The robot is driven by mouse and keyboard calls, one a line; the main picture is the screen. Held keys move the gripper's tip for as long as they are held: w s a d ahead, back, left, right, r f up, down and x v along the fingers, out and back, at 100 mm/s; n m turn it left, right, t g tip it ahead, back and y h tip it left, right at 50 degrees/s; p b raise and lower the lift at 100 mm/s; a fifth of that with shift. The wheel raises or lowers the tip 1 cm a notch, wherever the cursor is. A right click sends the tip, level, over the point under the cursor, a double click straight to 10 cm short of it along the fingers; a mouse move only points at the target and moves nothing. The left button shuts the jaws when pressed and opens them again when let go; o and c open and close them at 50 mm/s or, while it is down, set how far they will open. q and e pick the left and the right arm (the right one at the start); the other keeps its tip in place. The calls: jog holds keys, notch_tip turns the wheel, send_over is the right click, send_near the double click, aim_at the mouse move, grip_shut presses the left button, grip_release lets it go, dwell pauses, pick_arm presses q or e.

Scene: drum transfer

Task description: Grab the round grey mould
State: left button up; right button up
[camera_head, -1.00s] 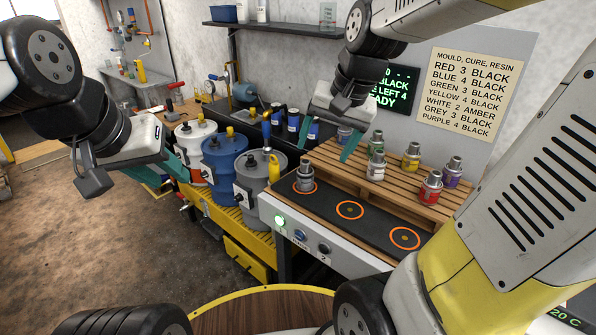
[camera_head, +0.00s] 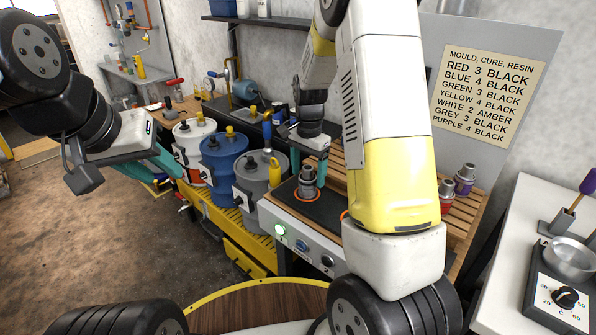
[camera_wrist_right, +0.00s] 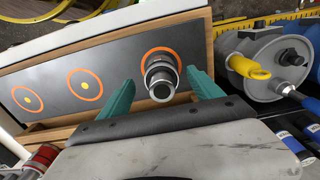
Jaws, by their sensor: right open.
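The round grey mould (camera_head: 307,182) stands upright on the orange-ringed spot at the left end of the dark mat (camera_head: 330,208). In the right wrist view the mould (camera_wrist_right: 160,80) lies between two teal fingers, with a gap on each side. My right gripper (camera_head: 309,170) is open, its fingers reaching down beside the mould. It also shows in the right wrist view (camera_wrist_right: 161,78). My left gripper (camera_head: 168,168) hangs empty at the left, beside the white drum, its teal fingers apart. My right arm hides much of the mat and pallet in the head view.
White (camera_head: 195,150), blue (camera_head: 222,172) and grey (camera_head: 256,180) drums stand left of the mat. Two empty rings (camera_wrist_right: 85,83) lie along the mat.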

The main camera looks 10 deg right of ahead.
aim_at(308, 182)
notch_tip(308, 182, down, 4)
jog(key=shift+w+f, duration=0.1)
jog(key=shift+w, duration=0.05)
grip_shut()
dwell(0.3)
